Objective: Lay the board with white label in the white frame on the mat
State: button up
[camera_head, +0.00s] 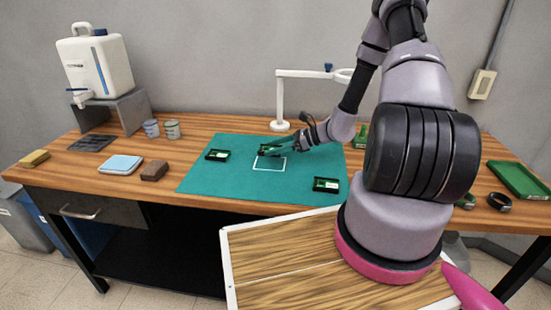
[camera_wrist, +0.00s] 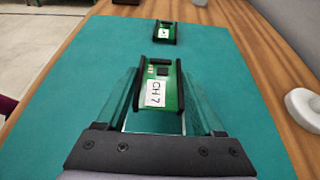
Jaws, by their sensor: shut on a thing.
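In the wrist view the gripper's two clear fingers (camera_wrist: 160,85) flank the board's long sides. In the head view the held board (camera_head: 266,148) is at the far edge of the white frame (camera_head: 254,169), an outline on the teal mat (camera_head: 225,180). Part of a white line (camera_wrist: 126,121) shows below the board in the wrist view. I cannot tell the board's exact height over the mat.
A similar labelled board (camera_head: 217,155) lies left on the mat, also seen in the wrist view (camera_wrist: 165,32). Another (camera_head: 326,185) lies at the mat's front right. A white lamp stand (camera_head: 280,125) stands behind the mat. A brown block (camera_head: 154,171) lies left of it.

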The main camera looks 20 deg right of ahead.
aim_at(274, 163)
jog(key=shift+f, duration=2.05)
jog(key=shift+a+f, duration=0.1)
jog(key=shift+f, duration=0.05)
jog(key=o, duration=1.3)
jog(key=shift+o, duration=0.2)
